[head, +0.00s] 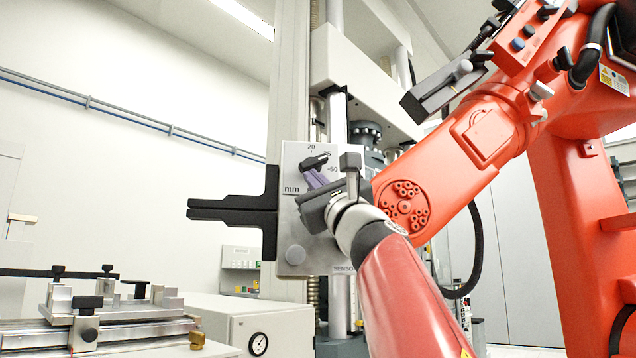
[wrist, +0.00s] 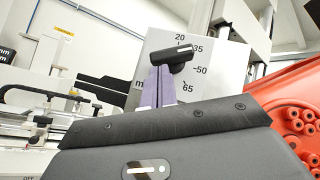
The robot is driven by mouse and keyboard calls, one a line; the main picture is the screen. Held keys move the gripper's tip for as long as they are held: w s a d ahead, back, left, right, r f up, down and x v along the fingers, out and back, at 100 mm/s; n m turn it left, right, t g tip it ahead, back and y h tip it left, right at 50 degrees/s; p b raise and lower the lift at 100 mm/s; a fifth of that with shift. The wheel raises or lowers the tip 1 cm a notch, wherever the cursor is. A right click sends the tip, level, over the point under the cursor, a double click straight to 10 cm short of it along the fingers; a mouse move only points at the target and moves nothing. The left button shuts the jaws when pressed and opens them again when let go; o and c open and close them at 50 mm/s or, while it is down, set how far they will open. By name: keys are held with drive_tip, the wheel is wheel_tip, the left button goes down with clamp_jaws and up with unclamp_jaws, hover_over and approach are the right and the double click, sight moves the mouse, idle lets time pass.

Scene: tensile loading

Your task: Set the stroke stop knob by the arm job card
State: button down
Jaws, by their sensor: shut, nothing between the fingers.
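The stroke stop knob (head: 314,162) is a black bar-shaped knob on a light grey plate (head: 295,155) marked 20, 35, 50 and, in the wrist view, 65 mm. In the wrist view the knob (wrist: 172,60) lies slightly tilted, its right end up near the 35 mark; I cannot tell its exact setting. My gripper (head: 316,176) has purple fingers, shut and empty, just below the knob. In the wrist view the fingers (wrist: 158,86) overlap the knob's lower left; I cannot tell whether they touch it. I cannot make out an arm job card.
A black T-shaped bracket (head: 240,212) juts left from the plate. A bench fixture with black clamp knobs (head: 105,310) stands at lower left, beside a white box with a gauge (head: 258,344). Red arm links crowd the right side.

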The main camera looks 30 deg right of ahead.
drive_tip(key=m+h+b, duration=0.1)
drive_tip(key=a+r+m+h+b, duration=0.1)
drive_tip(key=m+h, duration=0.1)
drive_tip(key=m+h+b, duration=0.1)
drive_tip(key=m+h, duration=0.1)
drive_tip(key=shift+w+a+r+t, duration=0.15)
drive_tip(key=shift+w+a+t, duration=0.15)
drive_tip(key=shift+w+a, duration=0.05)
